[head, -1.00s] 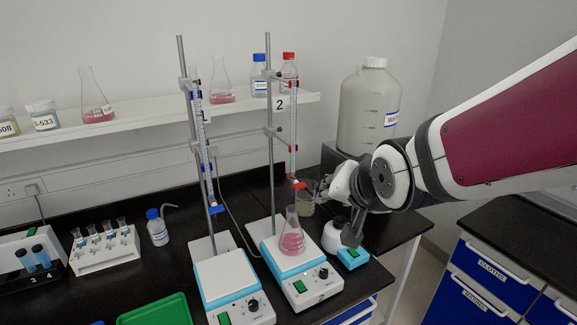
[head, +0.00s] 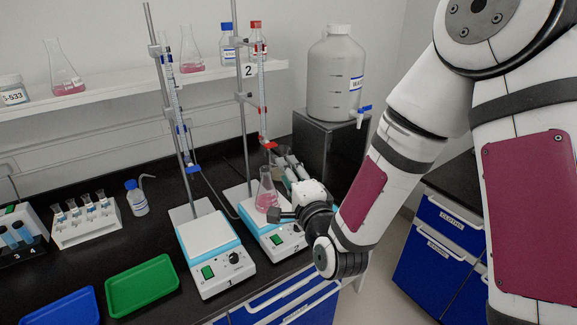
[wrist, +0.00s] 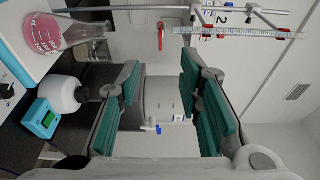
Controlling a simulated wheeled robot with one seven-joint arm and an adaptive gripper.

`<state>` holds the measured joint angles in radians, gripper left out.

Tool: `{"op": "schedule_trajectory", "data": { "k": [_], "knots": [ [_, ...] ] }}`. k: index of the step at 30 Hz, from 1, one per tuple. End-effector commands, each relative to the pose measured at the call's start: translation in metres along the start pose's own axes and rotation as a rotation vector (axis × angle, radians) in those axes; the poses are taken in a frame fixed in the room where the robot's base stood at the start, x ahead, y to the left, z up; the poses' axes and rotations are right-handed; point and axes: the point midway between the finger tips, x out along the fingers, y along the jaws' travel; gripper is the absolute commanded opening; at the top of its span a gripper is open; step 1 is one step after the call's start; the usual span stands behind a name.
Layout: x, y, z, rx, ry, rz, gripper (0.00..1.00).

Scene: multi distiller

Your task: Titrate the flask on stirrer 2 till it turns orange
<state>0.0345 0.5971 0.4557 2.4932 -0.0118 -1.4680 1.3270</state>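An Erlenmeyer flask (head: 266,197) with pink liquid stands upright on stirrer 2 (head: 283,241); it also shows at the upper left of the wrist view (wrist: 50,38). Burette 2 (head: 262,95) is clamped above the flask, with a red stopcock (head: 268,145) near its lower end. The red stopcock handle also shows in the wrist view (wrist: 161,36). My gripper (head: 288,158) is just right of the flask, its fingers pointing toward the back. In the wrist view my gripper (wrist: 160,95) is open with nothing between its teal pads. It looks apart from the stopcock.
Stirrer 1 (head: 211,249) stands empty at left under a blue-tapped burette (head: 178,110). A large white carboy (head: 335,75) stands on a black block (head: 330,150) behind my arm. In the wrist view, a white bottle (wrist: 62,92) and teal device (wrist: 40,120) are beside the stirrer.

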Motion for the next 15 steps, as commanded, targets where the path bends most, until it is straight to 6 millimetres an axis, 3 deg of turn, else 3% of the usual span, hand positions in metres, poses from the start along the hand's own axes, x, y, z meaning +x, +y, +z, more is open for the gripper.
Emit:
{"op": "schedule_trajectory", "data": {
  "k": [15],
  "knots": [
    [0.083, -0.002, 0.0, -0.005, 0.0, -0.003, 0.33]
  ]
}}
